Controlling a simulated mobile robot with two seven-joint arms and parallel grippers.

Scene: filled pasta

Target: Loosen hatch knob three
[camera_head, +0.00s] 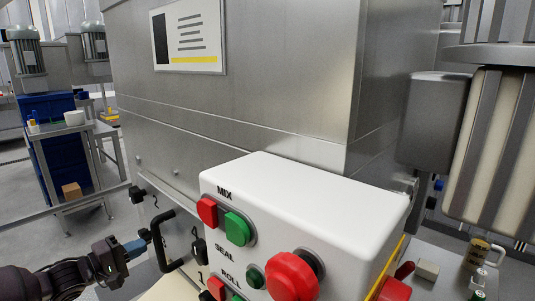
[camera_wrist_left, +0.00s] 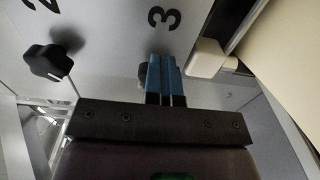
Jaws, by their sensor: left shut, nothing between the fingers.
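The hatch front carries black knobs with printed numbers. In the left wrist view the number 3 (camera_wrist_left: 165,17) is just beyond my fingertips. Hatch knob three (camera_wrist_left: 143,71) is mostly hidden behind my blue fingers; only a dark edge shows. My left gripper (camera_wrist_left: 165,62) is shut with nothing between its fingers, in front of this knob. I cannot tell whether it touches. The lobed black knob by the number 2 (camera_wrist_left: 48,62) is to the left. In the head view my left gripper (camera_head: 143,241) is at the lower left, beside the black hatch handle (camera_head: 163,240). My right gripper is out of view.
A white control box (camera_head: 300,195) with a green button (camera_head: 238,229) and a large red button (camera_head: 292,276) stands right of the hatch. Another black knob (camera_head: 137,194) is above my gripper.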

